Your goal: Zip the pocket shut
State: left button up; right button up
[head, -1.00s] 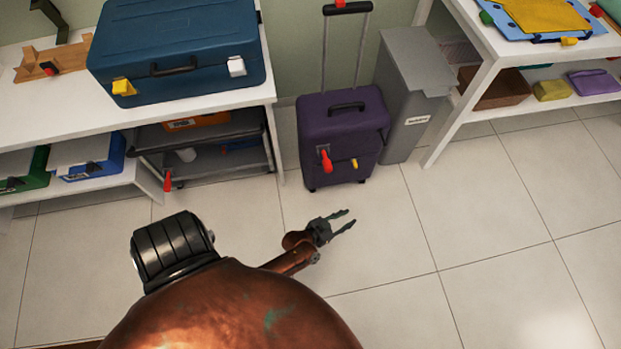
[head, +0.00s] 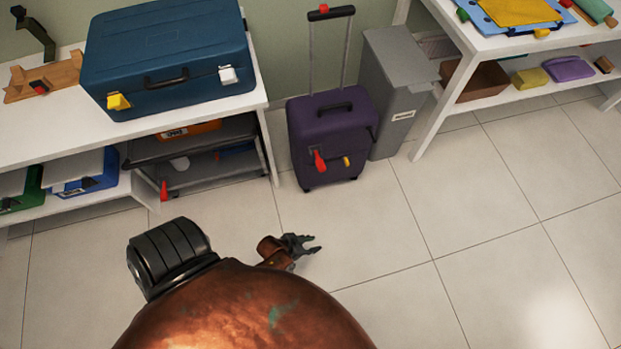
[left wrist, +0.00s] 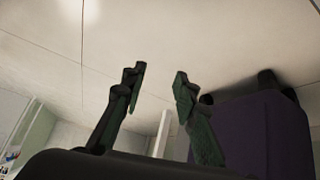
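A purple suitcase (head: 334,150) stands upright on the floor with its handle raised. A red tab (head: 319,160) and a small yellow tab (head: 347,161) are on its front; I cannot tell whether either is a zip pull. No pocket opening can be made out. My left gripper (head: 316,243) is low over the floor in front of the suitcase, apart from it. In the left wrist view the left gripper (left wrist: 160,70) has its fingers apart with nothing between them, and a dark purple body (left wrist: 262,132) shows at the right. My right gripper is out of view.
A grey bin (head: 397,95) stands right of the suitcase. A white table (head: 50,125) with a blue case (head: 170,60) is at the left, with a dark cart (head: 210,165) beneath. A white shelf unit (head: 440,105) is at the right. The floor (head: 470,240) is clear at the right.

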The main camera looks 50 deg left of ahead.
pick_arm(q)
jog(key=shift+s, duration=0.3)
